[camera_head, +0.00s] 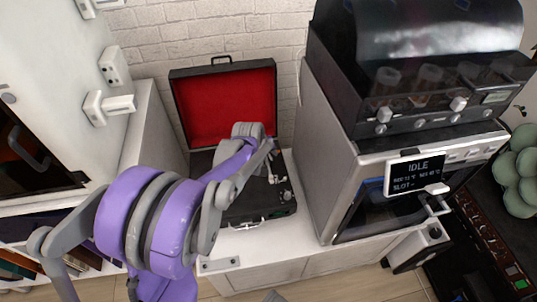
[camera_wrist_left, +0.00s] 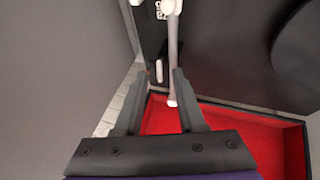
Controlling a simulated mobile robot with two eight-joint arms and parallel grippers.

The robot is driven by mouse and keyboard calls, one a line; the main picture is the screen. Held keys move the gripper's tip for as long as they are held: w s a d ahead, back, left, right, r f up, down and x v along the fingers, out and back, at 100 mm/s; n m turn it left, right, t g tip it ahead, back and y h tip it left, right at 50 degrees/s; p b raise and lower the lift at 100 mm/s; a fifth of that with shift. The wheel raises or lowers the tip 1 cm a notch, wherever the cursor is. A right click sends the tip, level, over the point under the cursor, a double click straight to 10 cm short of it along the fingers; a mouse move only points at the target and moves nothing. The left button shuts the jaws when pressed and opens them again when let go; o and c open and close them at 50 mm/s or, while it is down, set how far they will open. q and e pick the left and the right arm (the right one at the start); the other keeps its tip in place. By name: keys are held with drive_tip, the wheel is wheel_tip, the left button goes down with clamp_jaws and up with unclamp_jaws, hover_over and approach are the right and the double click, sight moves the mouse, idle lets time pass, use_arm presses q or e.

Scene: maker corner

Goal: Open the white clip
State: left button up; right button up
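The record player (camera_head: 258,205) is a dark case with its red-lined lid (camera_head: 228,100) raised, standing on the white cabinet. My left gripper (camera_head: 268,150) hangs over its right side, beside the tonearm. In the left wrist view the left gripper (camera_wrist_left: 164,74) is open. The grey tonearm tube (camera_wrist_left: 173,55) runs between its fingertips, close to the right finger. A small white piece (camera_wrist_left: 159,71), which may be the white clip, shows between the fingertips left of the tube. I cannot tell whether it is open or shut, or whether a finger touches it.
A tall grey cabinet (camera_head: 322,150) with a dark machine and an "IDLE" display (camera_head: 417,173) stands close on the right. A white brick wall (camera_head: 200,38) is behind. White cabinets stand at the left. My left arm covers part of the player.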

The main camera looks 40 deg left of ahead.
use_arm(q)
clamp_jaws()
drive_tip(key=shift+d, duration=0.1)
idle(0.3)
drive_tip(key=shift+w+d+r+m+g+y, duration=0.1)
drive_tip(key=shift+w+d+m+g+y, duration=0.1)
drive_tip(key=shift+g+y, duration=0.25)
drive_tip(key=shift+w+d+m+g+y, duration=0.1)
drive_tip(key=shift+w+g+y, duration=0.15)
drive_tip(key=shift+g, duration=0.3)
drive_tip(key=shift+w+d+m+g+y, duration=0.15)
drive_tip(key=shift+g+y, duration=0.3)
drive_tip(key=shift+g, duration=0.1)
drive_tip(key=shift+w+d+m+g+y, duration=0.1)
drive_tip(key=shift+w+m+g+y, duration=0.05)
drive_tip(key=shift+g+y, duration=0.35)
